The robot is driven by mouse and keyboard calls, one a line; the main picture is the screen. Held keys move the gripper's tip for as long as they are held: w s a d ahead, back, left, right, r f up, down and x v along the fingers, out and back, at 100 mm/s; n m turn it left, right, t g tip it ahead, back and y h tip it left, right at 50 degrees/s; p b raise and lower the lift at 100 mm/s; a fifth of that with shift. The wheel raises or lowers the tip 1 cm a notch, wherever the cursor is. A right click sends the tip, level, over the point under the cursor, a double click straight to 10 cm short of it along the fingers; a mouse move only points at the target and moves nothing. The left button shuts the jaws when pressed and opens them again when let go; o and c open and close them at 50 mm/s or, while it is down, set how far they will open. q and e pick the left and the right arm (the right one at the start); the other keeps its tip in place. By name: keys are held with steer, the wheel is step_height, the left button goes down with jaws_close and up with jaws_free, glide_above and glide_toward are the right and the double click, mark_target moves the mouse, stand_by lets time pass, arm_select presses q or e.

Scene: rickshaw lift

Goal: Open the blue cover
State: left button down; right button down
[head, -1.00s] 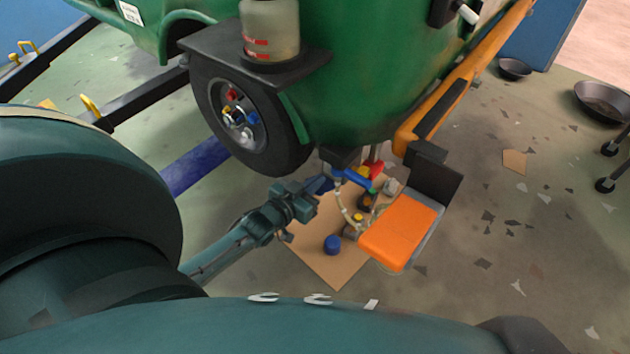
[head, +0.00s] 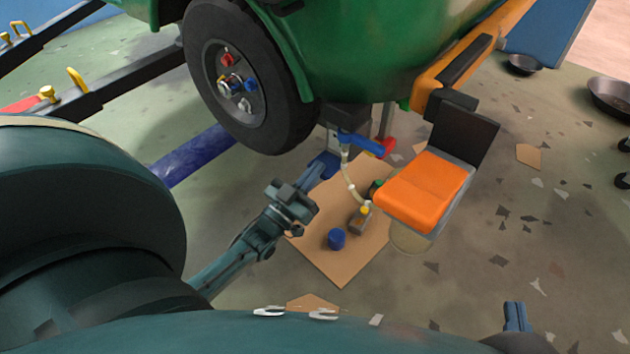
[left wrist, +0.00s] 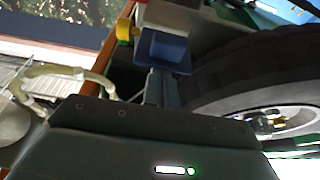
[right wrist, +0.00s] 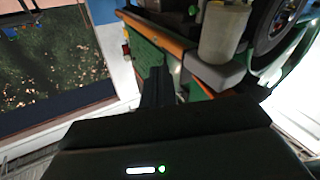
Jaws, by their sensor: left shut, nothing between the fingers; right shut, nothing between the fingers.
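Several blue parts show in the head view. A blue lever-like piece (head: 360,143) sits under the green body, a round blue cap (head: 337,238) stands on the cardboard, and a small blue cap (head: 250,85) is on the wheel hub. I cannot tell which is the cover. My left gripper (head: 325,166) is shut and empty, just below and left of the lever-like piece. In the left wrist view, a blue block (left wrist: 168,50) lies just beyond its fingers; contact is unclear. My right gripper (head: 516,316) is shut and empty at the lower right, far from these parts.
The green vehicle body (head: 350,50) and black wheel (head: 250,90) hang above my left gripper. An orange pad (head: 425,190) and a pale hose (head: 349,178) are close by on its right. Cardboard (head: 340,268) lies below. The floor at right is mostly open.

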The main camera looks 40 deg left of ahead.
arm_select(q)
steer(key=shift+w+f+t+b, duration=0.15)
steer(key=shift+f+t+b, duration=0.8)
steer(key=shift+b, duration=0.9)
steer(key=shift+w+f+t+b, duration=0.15)
steer(key=shift+f+t+b, duration=0.5)
steer(key=shift+f+b, duration=0.85)
arm_select(e)
steer(key=shift+w+a+r+t+y+b, duration=0.15)
steer(key=shift+w+a+r+t+y, duration=0.2)
steer(key=shift+y, duration=0.3)
steer(key=shift+w+a+r+t+y+b, duration=0.15)
steer(key=shift+a+r+t+y, duration=0.2)
steer(key=shift+t+y, duration=0.25)
arm_select(q)
steer(key=shift+r, duration=0.3)
arm_select(e)
steer(key=shift+r, duration=0.15)
